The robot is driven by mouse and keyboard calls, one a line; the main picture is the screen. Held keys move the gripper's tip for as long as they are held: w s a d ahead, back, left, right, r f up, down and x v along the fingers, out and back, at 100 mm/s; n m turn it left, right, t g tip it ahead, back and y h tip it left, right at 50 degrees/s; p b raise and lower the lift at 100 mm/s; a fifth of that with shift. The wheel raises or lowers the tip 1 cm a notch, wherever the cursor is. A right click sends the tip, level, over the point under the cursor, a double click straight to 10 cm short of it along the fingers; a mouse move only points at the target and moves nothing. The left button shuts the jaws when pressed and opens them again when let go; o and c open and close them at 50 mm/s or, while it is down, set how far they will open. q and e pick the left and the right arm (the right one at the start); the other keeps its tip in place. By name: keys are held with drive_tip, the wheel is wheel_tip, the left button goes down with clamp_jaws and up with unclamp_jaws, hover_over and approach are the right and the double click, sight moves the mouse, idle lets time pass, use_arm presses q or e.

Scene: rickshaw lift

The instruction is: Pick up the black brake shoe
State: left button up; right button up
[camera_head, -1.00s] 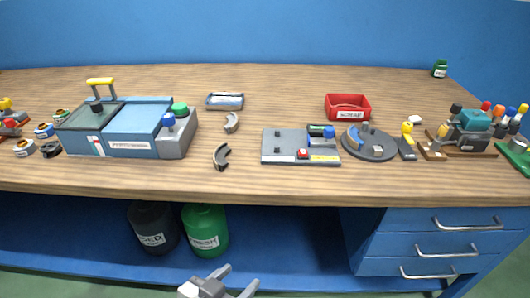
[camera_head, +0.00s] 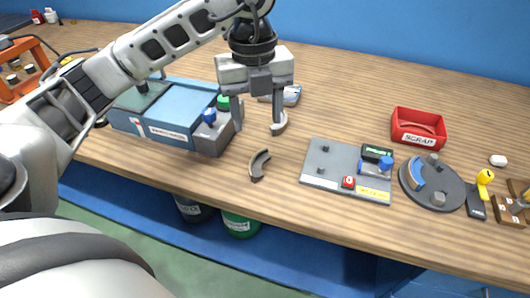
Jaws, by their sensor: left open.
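The black brake shoe (camera_head: 259,165), a dark curved piece with a lighter inner face, lies on the wooden bench (camera_head: 330,225) near its front edge. My left gripper (camera_head: 256,120) points down from above, its two fingers apart with nothing between them. In the picture it is just above the black shoe, not touching it. A second, grey curved shoe (camera_head: 280,125) lies farther back, partly hidden behind the right-hand finger. My right gripper is not in view.
The blue washing unit (camera_head: 170,110) stands left of the gripper. A grey plate with a scale-like display (camera_head: 335,170), a round grey fixture (camera_head: 437,190) and a red scrap bin (camera_head: 418,128) are to the right. The bench around the black shoe is bare.

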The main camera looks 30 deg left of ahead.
use_arm(q)
hover_over(256, 171)
wheel_tip(256, 171, down, 10)
drive_tip(key=shift+s+r+b, duration=0.15)
drive_tip(key=shift+r+b, duration=0.1)
drive_tip(key=shift+b, duration=0.2)
drive_tip(key=shift+f+p, duration=0.4)
drive_tip(key=shift+f, duration=2.6)
clamp_jaws()
